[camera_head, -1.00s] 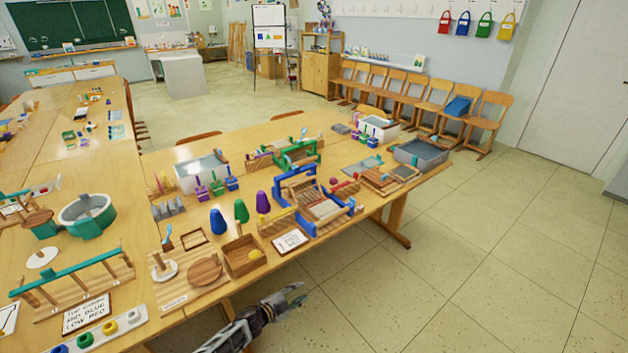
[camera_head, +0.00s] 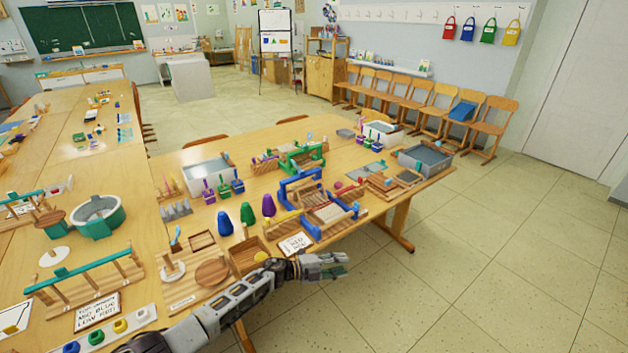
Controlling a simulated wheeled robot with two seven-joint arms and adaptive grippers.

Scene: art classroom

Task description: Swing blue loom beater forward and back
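The wooden loom (camera_head: 333,212) stands near the right front edge of the table, with pale threads and blue parts at its base. Its blue beater (camera_head: 300,178) is an upright arch across the loom's back part. My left gripper (camera_head: 335,266) is in front of the loom, just off the table's front edge and apart from the beater. It points right and holds nothing that I can see. Its finger gap is too small to judge. My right gripper is out of view.
A lettered card (camera_head: 294,243) and a wooden box (camera_head: 246,256) lie between my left arm and the loom. Blue, green and purple cones (camera_head: 268,206) stand left of it. A green loom (camera_head: 302,158) is behind it. Open floor lies right of the table.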

